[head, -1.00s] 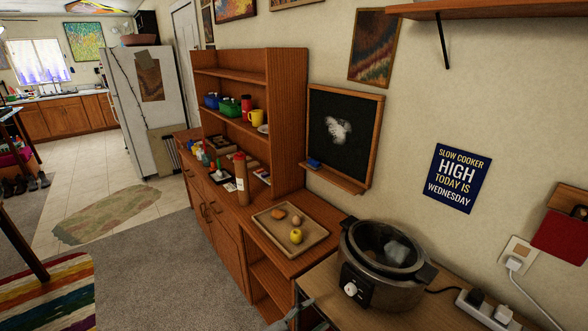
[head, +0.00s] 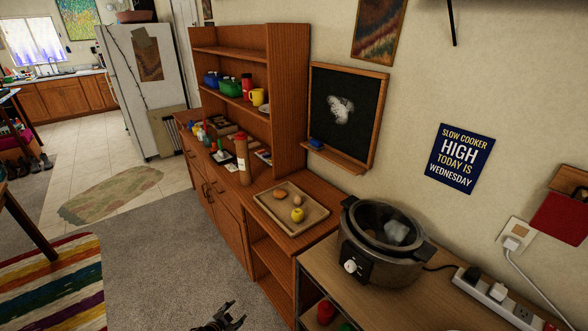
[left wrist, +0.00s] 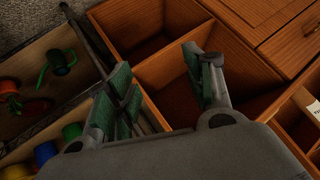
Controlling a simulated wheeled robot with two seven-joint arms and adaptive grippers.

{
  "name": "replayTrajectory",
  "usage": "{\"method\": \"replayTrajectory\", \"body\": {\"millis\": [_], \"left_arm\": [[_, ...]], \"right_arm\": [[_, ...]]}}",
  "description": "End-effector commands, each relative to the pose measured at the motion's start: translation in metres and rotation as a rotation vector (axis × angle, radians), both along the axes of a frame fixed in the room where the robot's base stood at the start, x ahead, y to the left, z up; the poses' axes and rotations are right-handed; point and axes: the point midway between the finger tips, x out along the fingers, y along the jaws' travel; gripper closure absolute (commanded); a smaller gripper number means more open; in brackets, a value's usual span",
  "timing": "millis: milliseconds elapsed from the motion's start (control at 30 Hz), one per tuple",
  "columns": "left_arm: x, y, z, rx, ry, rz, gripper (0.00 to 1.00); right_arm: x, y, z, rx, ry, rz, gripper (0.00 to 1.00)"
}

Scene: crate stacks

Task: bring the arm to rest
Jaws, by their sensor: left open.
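My left gripper (head: 228,318) shows at the bottom edge of the head view, over the grey carpet in front of the wooden cabinet. Its fingers also show in the left wrist view (left wrist: 162,88); they are spread apart with nothing between them. Behind them is an open wooden shelf unit (left wrist: 185,60) with empty compartments. Most of my left arm is out of frame in the head view. My right gripper is in neither view.
A slow cooker (head: 352,255) stands on the right-hand table, beside a power strip (head: 497,298). A tray (head: 316,221) with food lies on the cabinet (head: 230,235). Colourful items sit on a lower shelf (left wrist: 20,120). Carpet (head: 150,270) left of the gripper is clear.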

Motion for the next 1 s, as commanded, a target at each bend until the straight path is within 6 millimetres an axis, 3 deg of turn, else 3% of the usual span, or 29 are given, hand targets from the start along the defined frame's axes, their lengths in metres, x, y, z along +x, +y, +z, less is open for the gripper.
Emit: {"method": "replayTrajectory", "body": {"millis": [100,233,500,767,1000], "left_arm": [[-0.021,0.036,-0.039,0.023,0.078,0.091,0.48],[-0.052,0.069,-0.078,0.041,0.164,0.185,0.48],[-0.142,0.111,-0.153,0.053,0.342,0.352,0.48],[-0.247,0.118,-0.210,0.036,0.505,0.482,0.48],[-0.349,0.092,-0.247,-0.003,0.645,0.577,0.48]], "right_arm": [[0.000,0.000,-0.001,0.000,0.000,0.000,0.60],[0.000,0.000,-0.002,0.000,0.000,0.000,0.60],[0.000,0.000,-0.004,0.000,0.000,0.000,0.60],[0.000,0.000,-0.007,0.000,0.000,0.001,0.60],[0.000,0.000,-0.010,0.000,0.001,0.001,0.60]]}}
